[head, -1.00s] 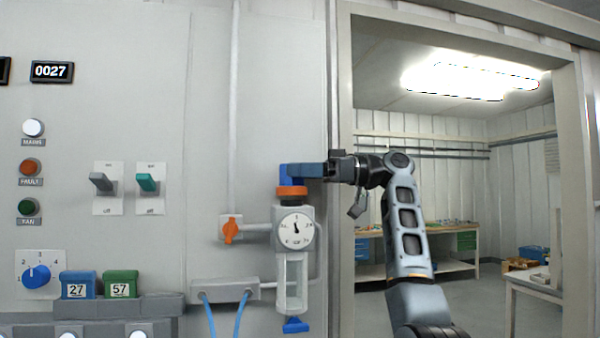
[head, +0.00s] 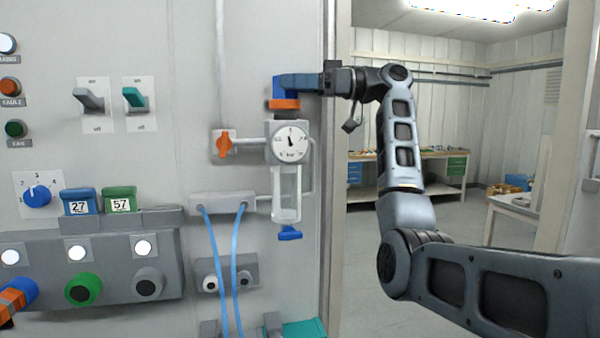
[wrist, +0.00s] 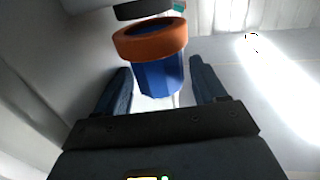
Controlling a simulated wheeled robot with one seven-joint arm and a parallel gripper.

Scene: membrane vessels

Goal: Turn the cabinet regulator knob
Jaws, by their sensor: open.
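The cabinet regulator (head: 286,150) is on the grey panel, with a round gauge, a clear bowl and a blue drain piece below. Its blue knob (head: 279,90) sits on top above an orange ring (head: 284,104). The knob also shows in the wrist view (wrist: 158,78), with the orange ring (wrist: 150,39) beyond it. My gripper (head: 290,81) reaches in from the right at knob height. In the wrist view its two dark blue fingers stand on either side of the knob, with visible gaps. In the head view the near finger partly covers the knob.
An orange valve handle (head: 223,145) is left of the regulator. A grey block (head: 222,205) with two blue hoses is below left. Switches, lamps and a blue dial (head: 37,196) are farther left. The door frame (head: 337,200) is close on the right, beneath my arm's reach.

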